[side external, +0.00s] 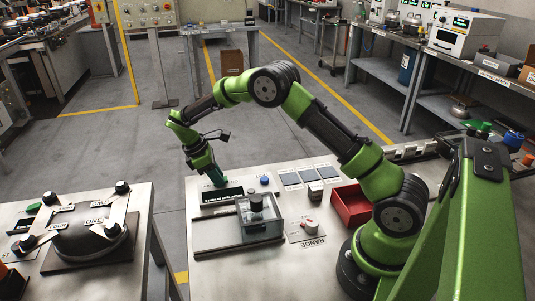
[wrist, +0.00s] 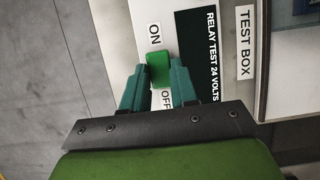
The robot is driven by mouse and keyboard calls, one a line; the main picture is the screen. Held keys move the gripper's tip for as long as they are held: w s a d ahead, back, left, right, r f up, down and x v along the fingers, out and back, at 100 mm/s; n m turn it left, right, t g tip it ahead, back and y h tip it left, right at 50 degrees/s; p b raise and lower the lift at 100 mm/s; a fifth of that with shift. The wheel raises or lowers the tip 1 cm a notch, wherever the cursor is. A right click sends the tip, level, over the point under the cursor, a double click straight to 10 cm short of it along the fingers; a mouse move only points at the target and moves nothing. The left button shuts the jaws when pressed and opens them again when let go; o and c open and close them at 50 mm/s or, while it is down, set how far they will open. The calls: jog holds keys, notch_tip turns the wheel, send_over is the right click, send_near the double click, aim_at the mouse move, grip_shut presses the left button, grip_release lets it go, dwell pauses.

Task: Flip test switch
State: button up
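The test switch (wrist: 159,69) is a green block on a white plate in the wrist view. The ON label is above it and the OFF label below it, partly between my fingers. My gripper (wrist: 159,78) has two teal fingers, apart, with their tips on either side of the switch. I cannot tell whether they touch it. The black RELAY TEST 24 VOLTS label (wrist: 212,50) and the TEST BOX label (wrist: 245,43) lie to the right. In the side external view my gripper (side external: 216,178) points down at the bench panel, hiding the switch.
A clear box (side external: 262,222) stands on the bench near my gripper. A RANGE knob (side external: 309,224), a blue knob (side external: 265,180) and a red bin (side external: 352,205) are to the right. A separate bench with a round fixture (side external: 92,236) stands at left, across a gap.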

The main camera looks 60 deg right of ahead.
grip_shut()
jog(key=shift+s+d+r+t+y, duration=0.1)
jog(key=shift+s+d+t+y, duration=0.15)
jog(key=shift+t+y, duration=0.35)
jog(key=shift+s+d+t+y, duration=0.15)
jog(key=shift+d+t+y, duration=0.05)
jog(key=shift+t+y, duration=0.8)
jog(key=o, duration=0.6)
grip_release()
jog(key=shift+c, duration=0.2)
